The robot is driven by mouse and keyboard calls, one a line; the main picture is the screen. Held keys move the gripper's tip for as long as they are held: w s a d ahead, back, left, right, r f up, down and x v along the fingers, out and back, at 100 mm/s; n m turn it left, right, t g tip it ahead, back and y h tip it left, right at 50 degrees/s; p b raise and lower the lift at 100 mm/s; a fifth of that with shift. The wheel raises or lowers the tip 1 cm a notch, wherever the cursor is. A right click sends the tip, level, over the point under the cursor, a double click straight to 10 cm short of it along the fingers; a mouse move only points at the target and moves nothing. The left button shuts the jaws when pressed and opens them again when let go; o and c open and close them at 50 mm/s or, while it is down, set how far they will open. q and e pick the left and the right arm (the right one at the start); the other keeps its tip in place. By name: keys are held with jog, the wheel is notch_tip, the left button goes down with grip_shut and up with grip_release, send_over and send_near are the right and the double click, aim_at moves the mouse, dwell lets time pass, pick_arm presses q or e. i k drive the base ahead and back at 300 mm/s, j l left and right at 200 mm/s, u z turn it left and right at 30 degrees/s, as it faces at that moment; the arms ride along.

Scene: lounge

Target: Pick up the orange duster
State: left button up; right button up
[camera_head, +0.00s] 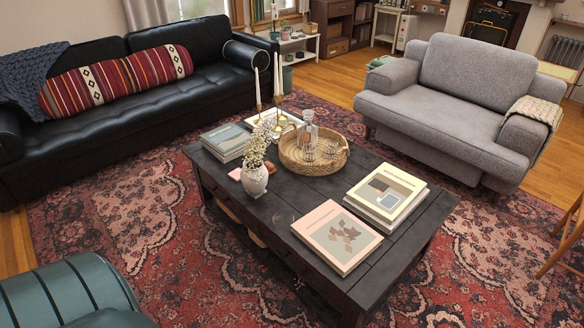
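I cannot make out an orange duster anywhere in the head view. A small pinkish-orange item (235,174) lies on the dark coffee table (285,205), left of the white flower vase (255,181); it is too small to tell what it is. Neither of my grippers is in view.
The table also bears book stacks (388,192), a pink book (337,236), a round wicker tray (293,165) with a decanter, and tall candlesticks. A black sofa (115,125) stands left, a grey armchair (440,110) right, a teal seat (65,295) bottom left. Patterned rug (130,225) is open between.

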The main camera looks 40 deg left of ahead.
aim_at(270, 167)
jog(key=j+z, duration=0.55)
jog(key=j, duration=0.15)
jog(key=j+z, duration=0.2)
jog(key=j, duration=0.75)
jog(key=k+j+z, duration=0.1)
jog(key=j+z, duration=0.15)
jog(key=j, duration=0.65)
jog(key=k+j, duration=0.1)
jog(key=j, duration=0.9)
jog(key=k+j, duration=0.15)
jog(key=j, duration=0.85)
jog(key=k+j, duration=0.15)
jog(key=j, duration=0.3)
jog(key=k+j, duration=0.1)
jog(key=j, duration=0.4)
jog(key=i+z, duration=0.05)
